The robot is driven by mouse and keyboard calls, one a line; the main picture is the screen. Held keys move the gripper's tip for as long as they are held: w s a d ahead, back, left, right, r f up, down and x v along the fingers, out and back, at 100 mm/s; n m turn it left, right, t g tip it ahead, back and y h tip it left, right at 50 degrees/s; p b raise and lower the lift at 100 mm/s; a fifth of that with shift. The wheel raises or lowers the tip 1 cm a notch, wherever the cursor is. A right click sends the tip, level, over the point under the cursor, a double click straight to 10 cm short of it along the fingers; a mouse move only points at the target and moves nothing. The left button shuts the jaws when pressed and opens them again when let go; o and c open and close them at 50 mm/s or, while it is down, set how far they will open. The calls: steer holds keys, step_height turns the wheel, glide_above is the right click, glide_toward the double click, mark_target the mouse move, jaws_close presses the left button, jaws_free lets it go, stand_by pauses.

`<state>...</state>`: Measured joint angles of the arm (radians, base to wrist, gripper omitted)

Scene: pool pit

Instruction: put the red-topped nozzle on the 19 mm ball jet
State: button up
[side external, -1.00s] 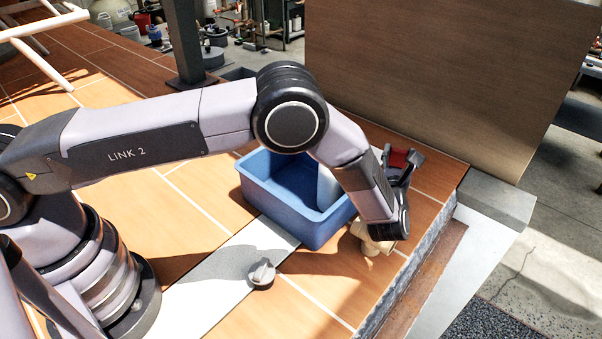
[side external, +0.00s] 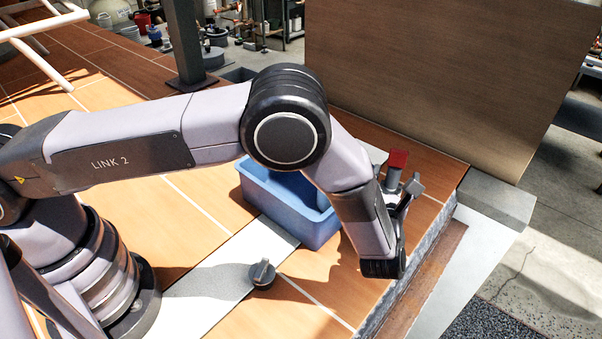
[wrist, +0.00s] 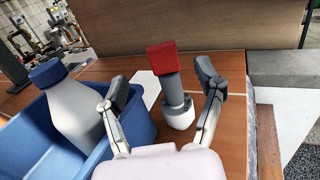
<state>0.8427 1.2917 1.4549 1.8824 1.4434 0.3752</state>
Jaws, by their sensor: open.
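The red-topped nozzle (side external: 395,170) has a square red cap and a grey body. It stands, leaning slightly in the wrist view (wrist: 166,72), on a grey-collared fitting with a rounded white lower part (wrist: 181,114). I take this to be the 19 mm ball jet, but its size cannot be read. The nozzle's lower end meets the collar; how deeply it sits cannot be told. My gripper (wrist: 163,80) is open, its fingers apart on either side of the nozzle in the picture, touching neither side. In the side view my gripper (side external: 403,187) partly hides the fitting.
A blue bin (side external: 290,205) stands left of my gripper, with a blue-capped grey bottle (wrist: 72,105) in it. A dark grey knobbed part (side external: 262,274) sits on the pale strip. A brown board (side external: 440,80) stands behind; the deck edge is close at right.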

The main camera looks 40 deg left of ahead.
steer(key=v, duration=0.4)
steer(key=s+a+r+n+g+y, duration=0.25)
steer(key=a+r+n+g, duration=0.45)
steer(key=a+r, duration=0.4)
steer(key=s+a+r+n+g+y, duration=0.1)
steer(key=s+a+r+n+g, duration=0.3)
steer(key=a+r+n, duration=0.7)
steer(key=s+a+r+n+g+h, duration=0.3)
steer(key=s+a+n+h, duration=0.1)
steer(key=s+a, duration=0.6)
steer(key=s+d+r+n+t+h, duration=0.1)
steer(key=s+n+h, duration=0.5)
steer(key=s, duration=0.9)
steer(key=shift+d+r+n+t, duration=0.2)
steer(key=shift+r+n+t, duration=0.3)
steer(key=shift+n+t, duration=0.9)
steer(key=shift+n+g, duration=0.4)
